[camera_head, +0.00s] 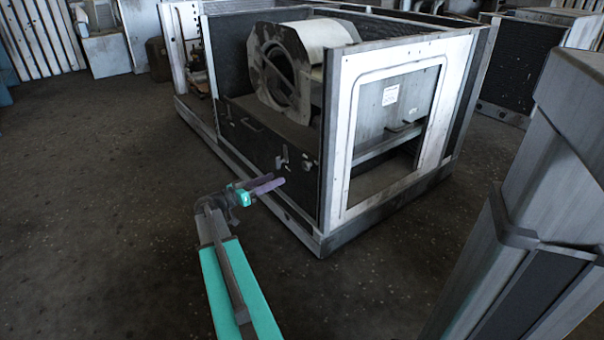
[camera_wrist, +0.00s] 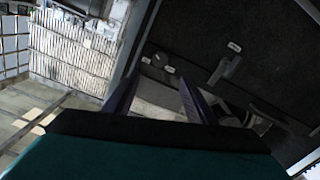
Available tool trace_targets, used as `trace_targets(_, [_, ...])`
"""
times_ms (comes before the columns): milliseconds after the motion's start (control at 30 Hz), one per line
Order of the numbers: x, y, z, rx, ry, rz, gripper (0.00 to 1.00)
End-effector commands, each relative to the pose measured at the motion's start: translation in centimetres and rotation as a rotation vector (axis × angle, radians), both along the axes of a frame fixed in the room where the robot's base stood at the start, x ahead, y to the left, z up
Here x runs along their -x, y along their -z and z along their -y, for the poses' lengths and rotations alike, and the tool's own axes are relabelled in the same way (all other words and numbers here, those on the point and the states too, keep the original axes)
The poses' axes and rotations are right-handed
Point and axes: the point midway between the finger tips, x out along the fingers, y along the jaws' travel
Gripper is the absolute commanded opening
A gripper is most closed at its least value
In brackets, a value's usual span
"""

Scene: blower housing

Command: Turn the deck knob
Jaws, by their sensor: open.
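A small round dark knob (camera_head: 308,165) sits on the black deck panel (camera_head: 248,140) of the blower housing, near the corner post. A small round fitting that looks like the same knob (camera_wrist: 160,60) shows in the wrist view, just beyond my fingertips. My gripper (camera_head: 278,179) is in front of the panel, below and left of the knob in the head view. Its two purple fingers (camera_wrist: 160,80) are apart with nothing between them. I see a gap between fingers and knob in the wrist view; its depth is hard to judge.
A lever-like fitting (camera_head: 282,160) is left of the knob and shows in the wrist view (camera_wrist: 225,68). The blower drum (camera_head: 315,40) stands above the deck. A white framed side panel (camera_head: 345,130) is at right. Open floor (camera_head: 110,200) lies to the left.

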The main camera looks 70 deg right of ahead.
Motion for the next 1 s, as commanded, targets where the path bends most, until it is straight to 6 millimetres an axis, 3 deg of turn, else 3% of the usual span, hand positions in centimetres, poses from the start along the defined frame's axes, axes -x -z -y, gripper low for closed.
trace_targets(567, [0.6, 0.0, 0.8, 0.002, 0.004, 0.0, 0.5])
trace_targets(1000, [3.6, 0.1, 5.5, 0.002, 0.004, 0.0, 0.5])
